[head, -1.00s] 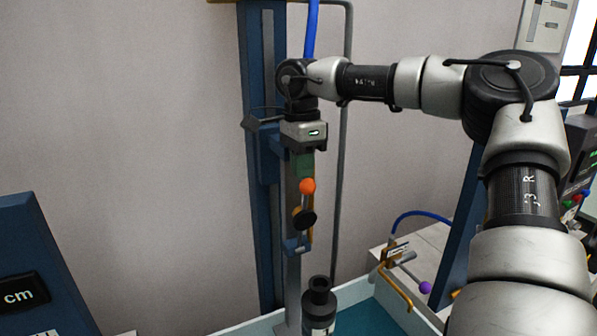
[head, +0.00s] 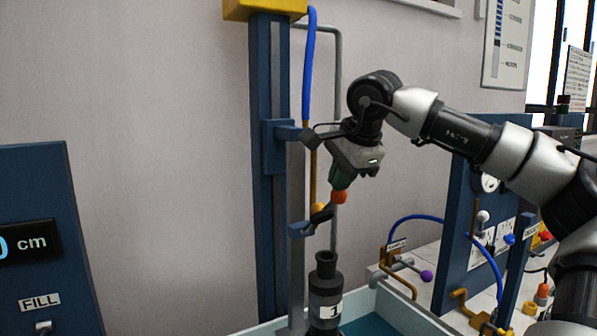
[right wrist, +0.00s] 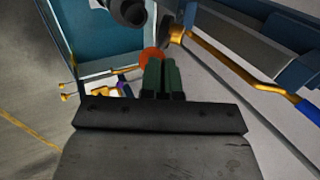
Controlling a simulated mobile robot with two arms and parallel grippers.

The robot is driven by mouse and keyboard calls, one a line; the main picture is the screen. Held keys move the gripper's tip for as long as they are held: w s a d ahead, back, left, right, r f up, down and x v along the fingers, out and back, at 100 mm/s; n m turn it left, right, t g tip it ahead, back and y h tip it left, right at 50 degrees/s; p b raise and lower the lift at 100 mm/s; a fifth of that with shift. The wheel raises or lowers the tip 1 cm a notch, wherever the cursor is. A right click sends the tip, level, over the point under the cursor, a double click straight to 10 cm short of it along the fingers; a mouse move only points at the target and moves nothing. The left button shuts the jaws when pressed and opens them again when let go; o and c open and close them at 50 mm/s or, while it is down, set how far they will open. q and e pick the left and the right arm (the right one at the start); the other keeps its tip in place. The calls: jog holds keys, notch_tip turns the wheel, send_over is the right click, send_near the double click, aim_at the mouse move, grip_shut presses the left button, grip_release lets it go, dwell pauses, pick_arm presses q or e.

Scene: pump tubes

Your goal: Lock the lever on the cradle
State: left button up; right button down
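The cradle (head: 300,229) is a blue bracket on the tall blue column, around a thin brass-coloured tube. Its lever has a black arm (head: 321,214) and an orange ball knob (head: 339,197), which sticks out to the right and up. My right gripper (head: 338,183) points down at the knob, with its green fingers at it. In the right wrist view the green fingers (right wrist: 161,78) are shut with hardly any gap, and the orange knob (right wrist: 152,55) lies at their tips, partly hidden by them. It seems to touch them rather than sit between them. My left gripper is out of view.
A black bottle marked 1 (head: 325,295) stands below the cradle in a pale-walled tray (head: 390,303). A brass valve with a purple knob (head: 427,276) is at the right. A blue hose (head: 309,70) runs down beside the column.

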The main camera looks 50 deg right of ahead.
pick_arm(q)
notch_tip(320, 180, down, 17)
jog(key=b, duration=1.5)
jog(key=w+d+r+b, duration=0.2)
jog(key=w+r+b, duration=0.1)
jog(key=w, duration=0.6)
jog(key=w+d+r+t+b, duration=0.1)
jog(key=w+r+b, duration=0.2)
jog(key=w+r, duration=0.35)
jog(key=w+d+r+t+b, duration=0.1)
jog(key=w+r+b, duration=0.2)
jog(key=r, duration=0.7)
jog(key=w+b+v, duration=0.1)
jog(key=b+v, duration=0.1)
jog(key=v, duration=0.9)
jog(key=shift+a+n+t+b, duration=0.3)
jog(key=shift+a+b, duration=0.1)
pick_arm(e)
jog(key=s+a+f+t+h, duration=0.1)
jog(key=s+f+t, duration=0.2)
jog(key=f, duration=0.4)
jog(key=s+f+t+h, duration=0.1)
jog(key=s+f+t, duration=0.3)
jog(key=f, duration=0.3)
jog(key=shift+a+t, duration=0.35)
jog(key=shift+t, duration=0.15)
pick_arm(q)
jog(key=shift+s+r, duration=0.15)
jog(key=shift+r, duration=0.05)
